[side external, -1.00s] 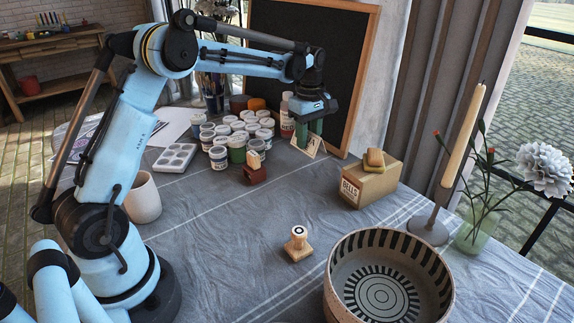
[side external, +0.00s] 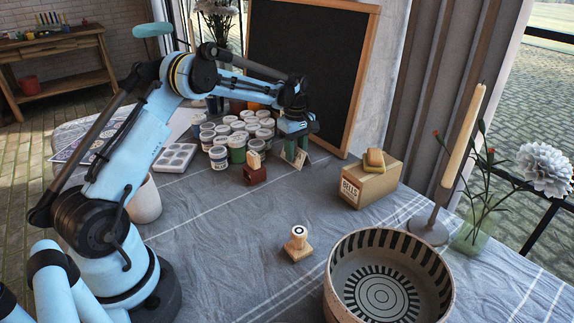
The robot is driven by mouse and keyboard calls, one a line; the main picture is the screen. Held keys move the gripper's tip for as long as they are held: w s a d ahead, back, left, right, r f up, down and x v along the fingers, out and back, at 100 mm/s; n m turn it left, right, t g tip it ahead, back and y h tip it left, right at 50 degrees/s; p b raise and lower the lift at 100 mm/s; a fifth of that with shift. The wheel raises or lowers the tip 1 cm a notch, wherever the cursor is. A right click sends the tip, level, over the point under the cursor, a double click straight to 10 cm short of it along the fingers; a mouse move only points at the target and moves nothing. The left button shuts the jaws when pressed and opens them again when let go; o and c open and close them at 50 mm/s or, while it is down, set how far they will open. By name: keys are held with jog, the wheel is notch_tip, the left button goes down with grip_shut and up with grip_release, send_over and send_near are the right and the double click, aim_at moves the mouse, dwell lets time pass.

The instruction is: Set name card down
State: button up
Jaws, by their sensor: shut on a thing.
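The name card (side external: 298,158) is a small cream folded card with dark marks, beside the paint jars and in front of the chalkboard. My gripper (side external: 296,150) is shut on it from above with green fingers, which hide part of the card. The card's lower edge is at or just above the grey tablecloth (side external: 225,215); I cannot tell whether it touches.
Several paint jars (side external: 219,158) stand close to the left of my gripper. A small brown block holder (side external: 255,175) is front left of it. The chalkboard (side external: 305,60) rises behind. A box (side external: 370,185) stands to the right, with clear cloth between.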

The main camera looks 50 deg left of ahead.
jog(key=shift+f, duration=0.1)
jog(key=o, duration=1)
notch_tip(320, 180, up, 12)
jog(key=f, duration=0.1)
jog(key=s+d+r+m+t, duration=0.2)
jog(key=s+d+r+m, duration=0.2)
jog(key=d+r, duration=0.2)
jog(key=s+d+f+m+t, duration=0.1)
jog(key=s+d+m, duration=0.3)
jog(key=s, duration=0.1)
jog(key=s+d+f+m+t, duration=0.1)
jog(key=s+d+m+t, duration=0.1)
jog(key=s+d+m, duration=0.2)
jog(key=s+d+f+m+t, duration=0.2)
jog(key=s+d+m, duration=0.2)
jog(key=s+m, duration=0.2)
jog(key=shift+s+d, duration=0.15)
jog(key=shift+s, duration=1.05)
